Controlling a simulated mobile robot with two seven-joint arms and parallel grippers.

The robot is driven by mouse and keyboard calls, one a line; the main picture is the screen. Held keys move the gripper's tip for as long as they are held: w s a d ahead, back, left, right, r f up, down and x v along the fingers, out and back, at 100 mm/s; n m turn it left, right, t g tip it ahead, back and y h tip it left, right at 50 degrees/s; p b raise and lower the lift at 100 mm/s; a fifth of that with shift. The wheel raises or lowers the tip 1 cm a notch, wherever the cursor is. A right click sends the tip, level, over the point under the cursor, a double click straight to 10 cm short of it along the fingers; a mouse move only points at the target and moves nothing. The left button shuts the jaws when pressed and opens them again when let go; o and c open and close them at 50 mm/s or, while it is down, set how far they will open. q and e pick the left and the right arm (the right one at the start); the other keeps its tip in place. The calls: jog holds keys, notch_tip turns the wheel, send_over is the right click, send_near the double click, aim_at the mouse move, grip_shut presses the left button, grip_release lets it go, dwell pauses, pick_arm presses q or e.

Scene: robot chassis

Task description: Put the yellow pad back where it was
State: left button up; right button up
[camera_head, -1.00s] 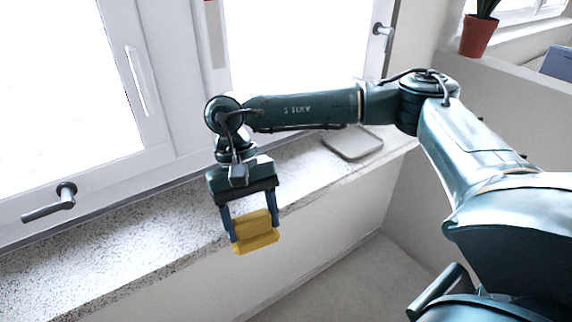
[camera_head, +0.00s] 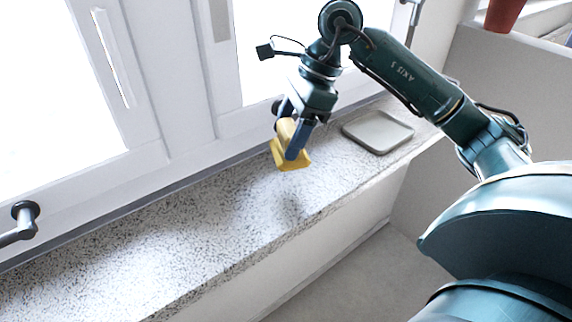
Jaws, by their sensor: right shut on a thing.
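The yellow pad (camera_head: 290,158) is held by my right gripper (camera_head: 291,140), which is shut on it. The pad hangs tilted above the speckled windowsill (camera_head: 200,220), near the window frame. A finger hides part of the pad. A soft shadow lies on the sill below and to the right of it, and the pad looks apart from the surface. My left gripper is not in view.
A grey square tray (camera_head: 378,131) lies on the sill to the right of the pad. Window handles stick out at the left (camera_head: 20,224) and at the top. A red-brown pot (camera_head: 503,14) stands at the top right. The sill's left part is clear.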

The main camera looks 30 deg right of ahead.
notch_tip(320, 180, down, 6)
jog(key=shift+f, duration=0.1)
dwell(0.4)
jog(key=shift+f, duration=0.15)
jog(key=o, duration=0.5)
jog(key=shift+f, duration=0.1)
jog(key=o, duration=0.5)
jog(key=shift+c, duration=0.2)
